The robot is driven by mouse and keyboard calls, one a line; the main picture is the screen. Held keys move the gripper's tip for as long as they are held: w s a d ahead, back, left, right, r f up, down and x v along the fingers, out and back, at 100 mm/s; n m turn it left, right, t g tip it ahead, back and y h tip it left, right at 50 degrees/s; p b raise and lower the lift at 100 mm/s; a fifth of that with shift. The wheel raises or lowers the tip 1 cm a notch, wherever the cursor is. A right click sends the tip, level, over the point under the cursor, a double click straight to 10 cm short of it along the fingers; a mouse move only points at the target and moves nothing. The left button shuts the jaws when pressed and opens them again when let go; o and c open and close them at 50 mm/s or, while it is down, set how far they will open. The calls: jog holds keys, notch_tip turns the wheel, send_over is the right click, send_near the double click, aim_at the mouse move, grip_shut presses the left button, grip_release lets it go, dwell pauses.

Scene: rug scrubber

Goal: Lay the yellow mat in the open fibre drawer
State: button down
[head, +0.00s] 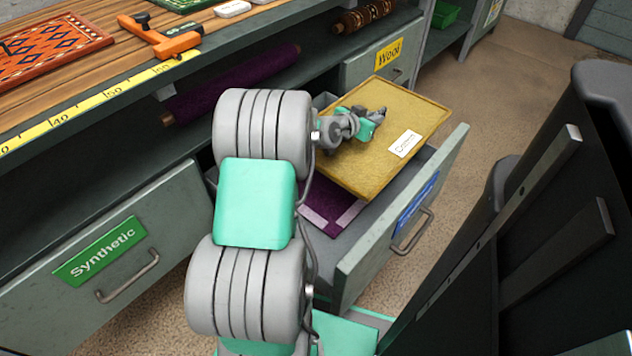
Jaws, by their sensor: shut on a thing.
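The yellow mat (362,172) is a flat golden rectangle with a white label, in the middle of the head view. My gripper (370,118) is shut on the mat near its far left part; the fingertips are small and partly hidden by the wrist. The mat is over the open drawer (350,268), slightly tilted, and covers much of the drawer's far part. The drawer has a grey front with a blue label (416,203), too small to read, and a handle. The gap between mat and drawer floor is hard to judge.
A purple mat (318,212) with a pale border lies in the drawer. A shut drawer labelled Synthetic (100,252) is at left, and one labelled Wool (388,53) is behind. A patterned rug (45,50) and an orange tool (160,38) lie on the bench.

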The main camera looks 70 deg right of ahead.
jog(key=w+a+f+b, duration=0.1)
jog(key=w+a, duration=0.1)
jog(key=w+a+f+b, duration=0.1)
jog(key=w+a+f, duration=0.1)
jog(key=w+a+f+b, duration=0.1)
jog(key=w, duration=0.1)
jog(key=shift+w+a+f, duration=0.15)
jog(key=shift+a+f, duration=0.1)
jog(key=shift+a, duration=0.15)
jog(key=w+a+f+b, duration=0.1)
jog(key=w+a+f, duration=0.1)
jog(key=f, duration=0.1)
jog(key=w+a+f+b, duration=0.1)
jog(key=f, duration=0.1)
jog(key=shift+w+a+b, duration=0.1)
jog(key=shift+a+b, duration=0.25)
jog(key=shift+w+a+f+b, duration=0.15)
jog(key=shift+f+b, duration=0.7)
jog(key=shift+f, duration=0.4)
jog(key=shift+w+a+f+b, duration=0.1)
jog(key=shift+a+f+b, duration=0.05)
jog(key=shift+f+b, duration=0.9)
jog(key=c, duration=1.4)
grip_release()
jog(key=shift+f, duration=0.15)
